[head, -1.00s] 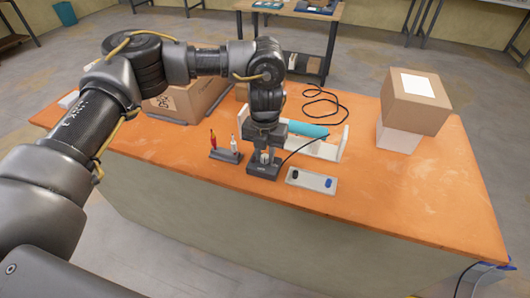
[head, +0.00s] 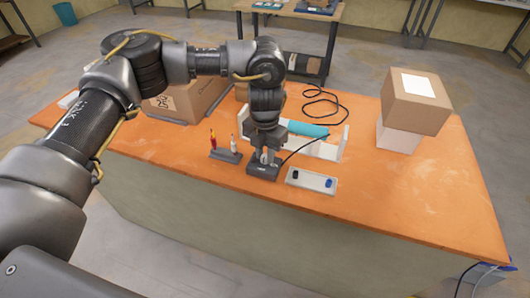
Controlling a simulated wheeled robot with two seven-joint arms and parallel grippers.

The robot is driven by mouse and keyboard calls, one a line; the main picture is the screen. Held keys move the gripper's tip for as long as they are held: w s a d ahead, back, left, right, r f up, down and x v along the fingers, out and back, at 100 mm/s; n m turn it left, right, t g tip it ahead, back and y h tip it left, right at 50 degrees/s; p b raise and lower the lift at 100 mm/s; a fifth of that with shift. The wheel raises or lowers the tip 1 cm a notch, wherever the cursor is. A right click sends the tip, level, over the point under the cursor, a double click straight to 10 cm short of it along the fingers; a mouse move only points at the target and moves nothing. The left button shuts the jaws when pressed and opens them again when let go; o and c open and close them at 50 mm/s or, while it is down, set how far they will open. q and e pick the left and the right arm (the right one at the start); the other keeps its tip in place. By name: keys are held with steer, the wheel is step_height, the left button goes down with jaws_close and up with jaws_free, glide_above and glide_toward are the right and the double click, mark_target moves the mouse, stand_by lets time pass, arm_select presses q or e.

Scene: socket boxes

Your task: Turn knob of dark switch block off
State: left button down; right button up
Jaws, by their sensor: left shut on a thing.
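The dark switch block (head: 261,173) stands on the orange table near its middle, with a black cable running off to the upper right. My left gripper (head: 265,157) points down onto the top of the block and is shut on its knob. The fingers hide most of the knob, so its exact angle cannot be read. My right gripper is not in view.
A light grey plate with a black and a blue knob (head: 312,181) lies just right. A stand with red and white tools (head: 224,156) is just left. A white holder with a teal cylinder (head: 308,130) stands behind. Cardboard boxes (head: 415,100) stand at right; the front right table is clear.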

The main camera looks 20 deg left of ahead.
mark_target(265, 156)
arm_select(q)
steer(key=c, duration=1.2)
jaws_free()
step_height(265, 156, up, 11)
steer(key=shift+b, duration=0.4)
steer(key=shift+d+f, duration=0.1)
steer(key=shift+f, duration=0.05)
